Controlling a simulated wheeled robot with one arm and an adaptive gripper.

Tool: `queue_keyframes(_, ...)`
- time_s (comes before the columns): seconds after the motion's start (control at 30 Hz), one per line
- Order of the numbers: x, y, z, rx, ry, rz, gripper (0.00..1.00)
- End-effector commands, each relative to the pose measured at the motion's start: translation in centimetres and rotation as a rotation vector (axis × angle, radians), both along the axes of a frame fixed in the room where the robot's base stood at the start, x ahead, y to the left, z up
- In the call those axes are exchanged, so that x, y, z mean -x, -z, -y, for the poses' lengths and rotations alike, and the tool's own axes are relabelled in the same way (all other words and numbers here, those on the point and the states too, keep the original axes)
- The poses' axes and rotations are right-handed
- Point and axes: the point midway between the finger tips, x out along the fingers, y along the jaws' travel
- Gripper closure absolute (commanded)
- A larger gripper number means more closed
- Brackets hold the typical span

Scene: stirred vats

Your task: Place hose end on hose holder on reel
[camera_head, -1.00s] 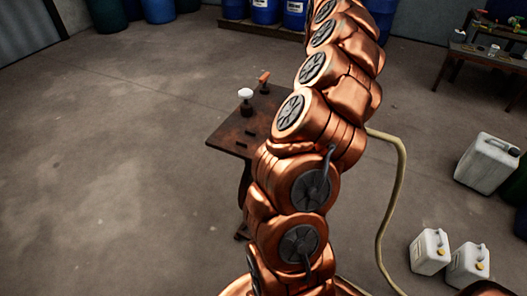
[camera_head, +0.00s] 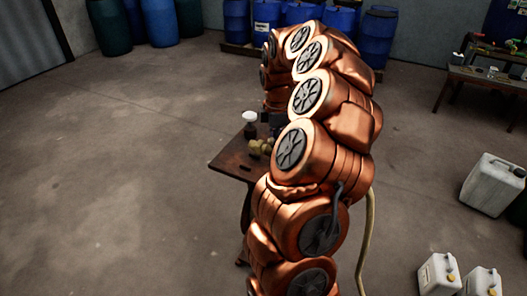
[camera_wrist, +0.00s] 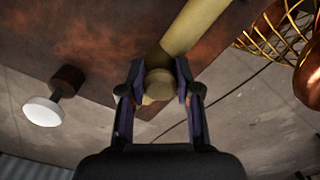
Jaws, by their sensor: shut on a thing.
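The pale yellow hose (camera_wrist: 198,25) runs down from the top edge in the wrist view. My gripper (camera_wrist: 158,88) is shut around its rounded end (camera_wrist: 158,84). The hose end is in front of a rusty brown tabletop, and I cannot tell whether it touches it. In the head view, yellowish rounded pieces (camera_head: 259,147) show over the table beside my arm. A stretch of hose (camera_head: 367,240) hangs to the right of my arm. I cannot clearly make out the reel or its hose holder. My arm covers much of the table.
A white-topped knob (camera_wrist: 42,110) on a dark stem stands on the brown table (camera_head: 232,163). A yellow wire cage (camera_wrist: 272,30) is at upper right in the wrist view. White jugs (camera_head: 440,272) stand at right, blue drums (camera_head: 377,35) at the back. The left floor is clear.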

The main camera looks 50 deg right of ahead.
Motion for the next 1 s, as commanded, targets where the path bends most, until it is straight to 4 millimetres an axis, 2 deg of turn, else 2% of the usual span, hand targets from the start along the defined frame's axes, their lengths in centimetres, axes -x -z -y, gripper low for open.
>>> queue_keyframes(0.1,-0.9,0.0,-1.7,0.001,-0.003,0.0,1.0)
queue_keyframes(0.43,-1.9,0.3,-3.7,0.001,-0.001,0.001,1.0)
queue_keyframes(0.7,-1.8,3.6,-3.5,-0.002,0.002,0.001,1.0)
queue_keyframes(1.0,-1.8,3.9,-3.5,0.001,0.001,0.003,1.0)
